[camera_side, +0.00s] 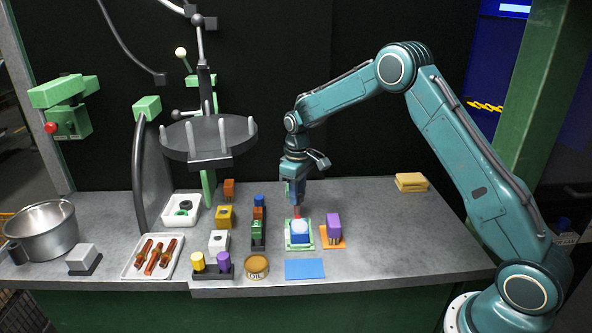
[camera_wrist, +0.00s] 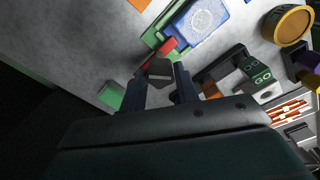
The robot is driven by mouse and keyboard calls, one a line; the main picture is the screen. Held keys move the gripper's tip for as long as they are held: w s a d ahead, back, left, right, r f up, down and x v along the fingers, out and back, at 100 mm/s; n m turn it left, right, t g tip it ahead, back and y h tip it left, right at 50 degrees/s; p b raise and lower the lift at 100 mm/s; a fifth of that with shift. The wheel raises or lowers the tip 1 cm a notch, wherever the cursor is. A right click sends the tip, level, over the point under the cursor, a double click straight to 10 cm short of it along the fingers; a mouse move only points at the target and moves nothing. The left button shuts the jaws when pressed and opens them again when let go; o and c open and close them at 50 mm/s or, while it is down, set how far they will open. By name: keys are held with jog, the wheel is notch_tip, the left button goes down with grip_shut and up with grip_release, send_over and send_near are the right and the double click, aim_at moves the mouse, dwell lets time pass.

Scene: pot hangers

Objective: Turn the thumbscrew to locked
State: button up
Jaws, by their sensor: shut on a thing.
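My gripper (camera_side: 297,207) points down at the back of a green fixture (camera_side: 289,240) that carries a blue and white block (camera_side: 299,231). In the wrist view its two dark fingers (camera_wrist: 158,80) are closed on a dark grey knob (camera_wrist: 160,71), which looks like the thumbscrew. Red parts (camera_wrist: 170,45) show beside the knob, between it and the green fixture (camera_wrist: 150,38). The blue block (camera_wrist: 203,18) lies just beyond. In the side view the gripper and block hide the knob, and I cannot read its lock setting.
A purple block (camera_side: 333,225) on an orange base stands close on the right. A black rack with coloured blocks (camera_side: 258,228) stands close on the left. A blue mat (camera_side: 305,269) lies in front. A round dark pegged disc (camera_side: 208,138) stands at the back left.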

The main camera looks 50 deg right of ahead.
jog(key=m, duration=0.5)
jog(key=shift+m, duration=2.5)
jog(key=o, duration=1)
jog(key=shift+r, duration=0.1)
notch_tip(320, 180, up, 14)
jog(key=shift+f, duration=0.15)
